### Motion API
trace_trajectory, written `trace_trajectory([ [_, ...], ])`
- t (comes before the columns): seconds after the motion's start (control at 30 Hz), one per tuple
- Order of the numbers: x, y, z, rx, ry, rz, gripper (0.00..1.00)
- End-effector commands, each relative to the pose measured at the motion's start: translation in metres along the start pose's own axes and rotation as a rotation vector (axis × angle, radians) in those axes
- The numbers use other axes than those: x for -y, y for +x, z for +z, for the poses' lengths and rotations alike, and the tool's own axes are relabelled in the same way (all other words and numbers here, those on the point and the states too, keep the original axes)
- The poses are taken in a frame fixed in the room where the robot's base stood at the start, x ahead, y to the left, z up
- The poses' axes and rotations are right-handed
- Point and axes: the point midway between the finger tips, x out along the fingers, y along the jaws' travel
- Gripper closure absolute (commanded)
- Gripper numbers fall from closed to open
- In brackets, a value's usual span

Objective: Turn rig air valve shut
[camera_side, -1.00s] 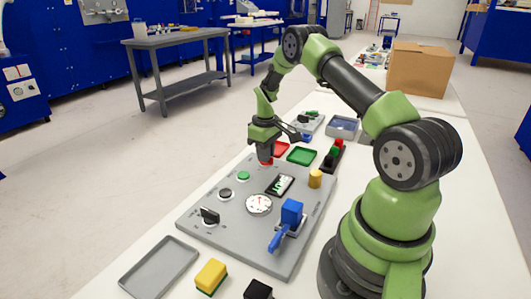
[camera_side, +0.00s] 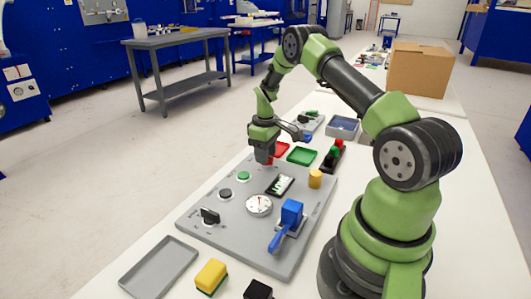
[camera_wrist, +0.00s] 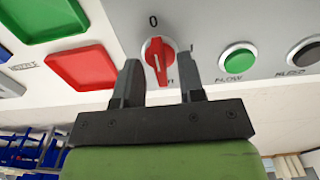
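My gripper (camera_side: 264,156) is low over the far left end of the grey panel (camera_side: 235,255), at the red rotary knob (camera_side: 270,161). In the wrist view, my gripper (camera_wrist: 161,82) is open, its two fingers on either side of the red knob (camera_wrist: 158,58), with gaps to it. The knob has a white pointer line, and the labels 0 and 1 are beside it. A blue valve (camera_side: 291,213) with a blue lever is at the panel's near right, away from my gripper. The lever slants toward the lower left. In the side view my fingers hide most of the knob.
The panel also carries a green button (camera_side: 243,176), a dark button (camera_side: 225,194), a gauge (camera_side: 259,205), a display (camera_side: 279,185), a black knob (camera_side: 209,216) and a yellow cylinder (camera_side: 315,178). A grey tray (camera_side: 158,268) and yellow block (camera_side: 211,275) are in front.

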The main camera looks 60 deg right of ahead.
Motion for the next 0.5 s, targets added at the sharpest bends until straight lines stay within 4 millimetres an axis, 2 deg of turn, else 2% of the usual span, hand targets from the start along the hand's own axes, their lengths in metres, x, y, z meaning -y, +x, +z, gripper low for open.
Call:
trace_trajectory([
  [0.27, 0.000, -0.007, 0.000, -0.001, 0.001, 0.001, 0.64],
  [0.5, 0.000, -0.051, -0.001, -0.004, 0.001, 0.003, 0.64],
])
